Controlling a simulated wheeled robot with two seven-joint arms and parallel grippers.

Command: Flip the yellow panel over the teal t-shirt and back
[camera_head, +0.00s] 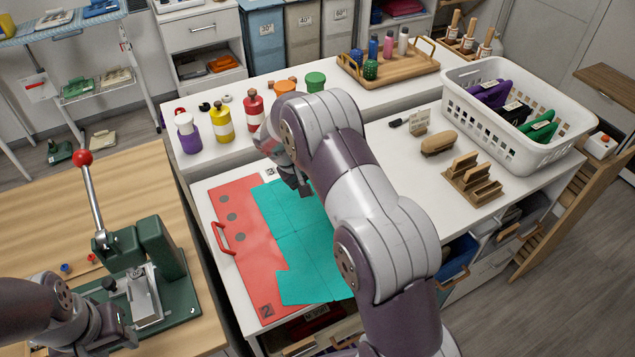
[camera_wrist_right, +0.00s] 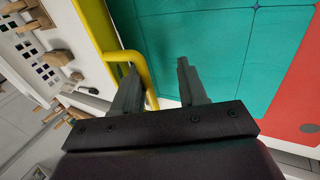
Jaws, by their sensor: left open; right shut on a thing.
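The teal t-shirt (camera_head: 290,235) lies flat on the folding board, partly over the red panel (camera_head: 240,235) with its red handle. My right arm covers its right side in the head view. The yellow panel (camera_wrist_right: 92,22) shows as a yellow edge and a bent handle (camera_wrist_right: 140,68) in the right wrist view; in the head view my arm hides it. My right gripper (camera_wrist_right: 158,82) is shut on that handle, beside the teal t-shirt (camera_wrist_right: 205,40). My left gripper (camera_head: 116,320) is open, low at the left near the green press; its fingertips are hard to make out.
The green press (camera_head: 160,255) with a red-knobbed lever stands on the wooden table at left. Bottles (camera_head: 221,125) line the white counter behind the board. A white basket (camera_head: 515,115) and a wooden rack (camera_head: 472,180) stand at right.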

